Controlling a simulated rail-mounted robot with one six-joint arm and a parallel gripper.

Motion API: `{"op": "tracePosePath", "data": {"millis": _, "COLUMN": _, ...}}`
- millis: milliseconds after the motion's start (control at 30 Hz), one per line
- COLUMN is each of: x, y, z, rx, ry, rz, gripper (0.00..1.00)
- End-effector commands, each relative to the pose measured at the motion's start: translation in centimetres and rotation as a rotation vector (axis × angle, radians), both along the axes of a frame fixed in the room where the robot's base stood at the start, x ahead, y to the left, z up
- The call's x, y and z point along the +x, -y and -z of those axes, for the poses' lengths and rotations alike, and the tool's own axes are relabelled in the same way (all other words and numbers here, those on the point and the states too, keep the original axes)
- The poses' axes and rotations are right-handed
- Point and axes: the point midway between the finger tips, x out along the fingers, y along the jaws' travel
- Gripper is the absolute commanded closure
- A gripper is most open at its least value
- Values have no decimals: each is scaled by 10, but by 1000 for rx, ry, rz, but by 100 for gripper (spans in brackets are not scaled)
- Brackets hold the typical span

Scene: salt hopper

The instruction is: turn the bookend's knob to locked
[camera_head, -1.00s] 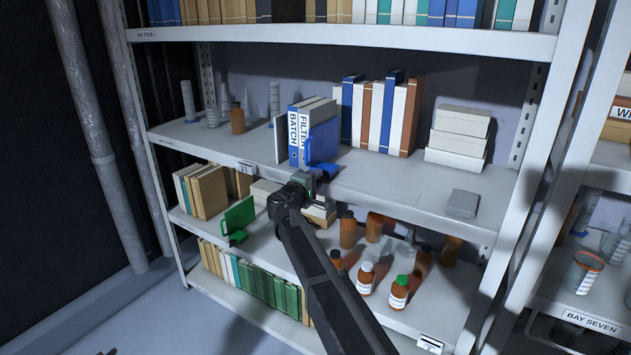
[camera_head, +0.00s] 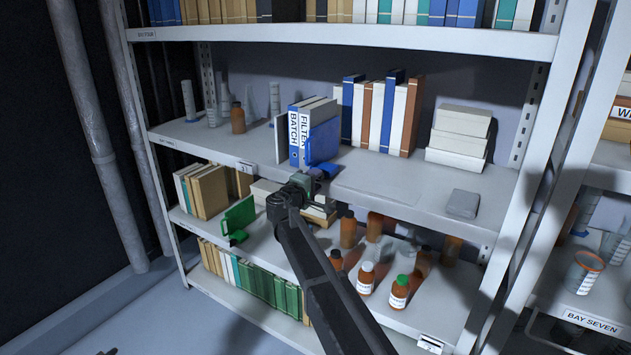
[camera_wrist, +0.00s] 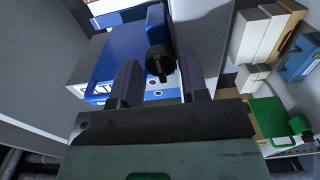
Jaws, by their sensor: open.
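A blue bookend (camera_head: 323,143) stands upright on the middle shelf, against the right end of the white and blue binders (camera_head: 300,135). In the wrist view its blue body (camera_wrist: 157,32) carries a black knob (camera_wrist: 157,55) with a small bar-like projection. My gripper (camera_head: 318,184) is at the shelf's front edge, just in front of the bookend's foot. In the wrist view my gripper (camera_wrist: 158,78) is open, with a dark finger on each side of the knob and visible gaps. I cannot read the knob's setting.
A green bookend (camera_head: 238,220) stands on the shelf below, beside tan books (camera_head: 208,190). Brown bottles (camera_head: 366,278) stand on that shelf at right.

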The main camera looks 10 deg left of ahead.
Motion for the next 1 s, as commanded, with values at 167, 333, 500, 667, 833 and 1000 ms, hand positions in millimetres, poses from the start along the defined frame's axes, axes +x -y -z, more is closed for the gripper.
{"op": "tracePosePath", "data": {"millis": 167, "x": -38, "y": -14, "z": 0, "rx": 0, "ry": 0, "rz": -4, "gripper": 59}}
{"op": "tracePosePath", "data": {"millis": 333, "x": -76, "y": -29, "z": 0, "rx": 0, "ry": 0, "rz": -2, "gripper": 59}}
{"op": "tracePosePath", "data": {"millis": 500, "x": -94, "y": -38, "z": 0, "rx": 0, "ry": 0, "rz": -1, "gripper": 59}}
{"op": "tracePosePath", "data": {"millis": 667, "x": -95, "y": -39, "z": 0, "rx": 0, "ry": 0, "rz": 0, "gripper": 59}}
{"op": "tracePosePath", "data": {"millis": 833, "x": -96, "y": -36, "z": 2, "rx": 7, "ry": -7, "rz": 16, "gripper": 59}}
{"op": "tracePosePath", "data": {"millis": 1000, "x": -143, "y": 9, "z": 52, "rx": 247, "ry": -226, "rz": 159, "gripper": 59}}
